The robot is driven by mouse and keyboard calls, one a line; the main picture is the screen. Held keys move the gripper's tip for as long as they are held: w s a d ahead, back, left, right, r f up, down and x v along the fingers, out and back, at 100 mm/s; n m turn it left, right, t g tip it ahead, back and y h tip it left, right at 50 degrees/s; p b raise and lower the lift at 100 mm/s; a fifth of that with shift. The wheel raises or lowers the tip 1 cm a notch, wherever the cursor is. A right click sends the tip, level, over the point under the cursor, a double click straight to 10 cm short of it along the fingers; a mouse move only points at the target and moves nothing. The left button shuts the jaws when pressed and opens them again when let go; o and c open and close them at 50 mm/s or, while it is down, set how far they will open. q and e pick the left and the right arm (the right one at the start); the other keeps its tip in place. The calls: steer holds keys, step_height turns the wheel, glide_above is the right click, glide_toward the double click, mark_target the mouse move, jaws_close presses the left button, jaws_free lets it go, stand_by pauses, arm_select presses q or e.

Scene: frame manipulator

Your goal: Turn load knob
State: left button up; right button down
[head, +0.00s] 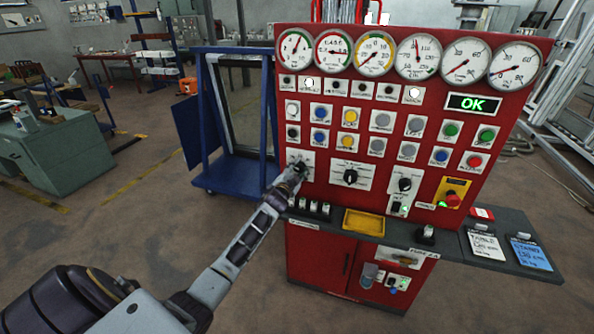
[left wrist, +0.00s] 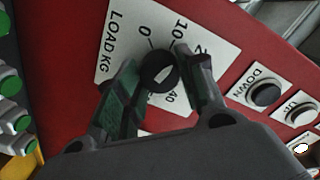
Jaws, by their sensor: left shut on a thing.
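The load knob (left wrist: 158,74) is a round black knob with a white pointer mark, on a white plate (left wrist: 117,45) lettered "LOAD KG" with numbers around it. In the left wrist view my left gripper (left wrist: 160,80) has a finger on each side of the knob and is shut on it. In the head view my left gripper (head: 297,169) is at the lower left of the red control panel (head: 350,210) and covers the knob. My right gripper is not in view.
A black selector knob (head: 350,176) sits right of my gripper, with another dark knob (head: 404,185) further right. A red emergency button (head: 452,199) is at the panel's right. DOWN (left wrist: 265,94) and UP buttons are close to my right finger. A yellow tray (head: 364,222) lies on the ledge below.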

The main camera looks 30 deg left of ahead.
arm_select(q)
steer(key=m, duration=0.7)
steer(key=shift+y, duration=0.3)
steer(key=m, duration=0.3)
steer(key=shift+m, duration=2)
steer(key=shift+d, duration=0.1)
steer(key=o, duration=1)
steer(key=shift+s, duration=0.1)
steer(key=shift+v, duration=5.9)
steer(key=shift+d, duration=0.15)
